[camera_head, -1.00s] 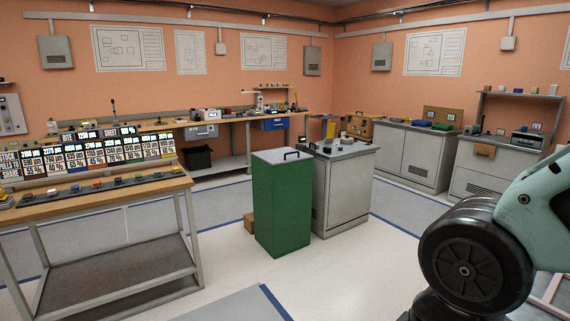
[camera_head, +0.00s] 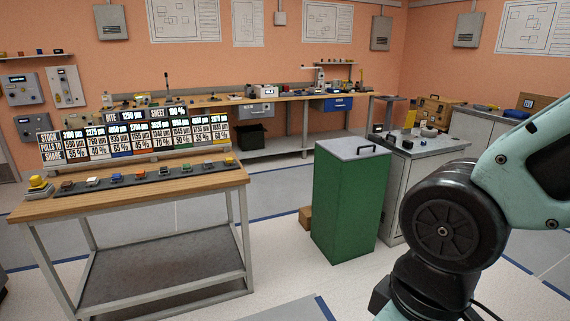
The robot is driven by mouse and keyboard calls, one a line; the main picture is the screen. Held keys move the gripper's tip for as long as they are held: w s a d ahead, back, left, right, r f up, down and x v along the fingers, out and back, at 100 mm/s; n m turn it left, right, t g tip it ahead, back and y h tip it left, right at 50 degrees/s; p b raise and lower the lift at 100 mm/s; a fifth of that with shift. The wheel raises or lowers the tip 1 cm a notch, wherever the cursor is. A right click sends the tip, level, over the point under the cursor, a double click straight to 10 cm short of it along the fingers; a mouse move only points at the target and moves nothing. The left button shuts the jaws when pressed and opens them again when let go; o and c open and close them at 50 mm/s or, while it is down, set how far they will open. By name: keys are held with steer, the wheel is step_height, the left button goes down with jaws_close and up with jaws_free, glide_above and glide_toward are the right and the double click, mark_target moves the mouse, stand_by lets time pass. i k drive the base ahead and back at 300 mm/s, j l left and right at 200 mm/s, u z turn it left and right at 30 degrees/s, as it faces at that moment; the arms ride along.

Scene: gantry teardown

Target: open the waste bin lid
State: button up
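The waste bin appears to be the tall green box (camera_head: 346,205) standing on the floor right of the picture's middle. Its grey lid (camera_head: 345,147) lies flat and shut on top, with a dark bar handle (camera_head: 366,149) near its right side. My arm crosses the right side of the view, in front of the cabinet beside the bin. My gripper is outside the view.
A wooden-topped bench (camera_head: 130,190) with a display board (camera_head: 135,137) and a row of buttons stands at the left. A grey cabinet (camera_head: 425,150) stands right behind the bin. A cardboard box (camera_head: 305,217) sits by its left side. Floor lies open between bench and bin.

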mark_target(348, 148)
steer(key=i, duration=2.05)
steer(key=i+j+z, duration=0.2)
steer(key=i, duration=0.35)
steer(key=i+z, duration=0.25)
steer(key=i, duration=0.3)
steer(key=i+j+z, duration=0.2)
steer(key=i+j, duration=0.15)
steer(key=i, duration=0.15)
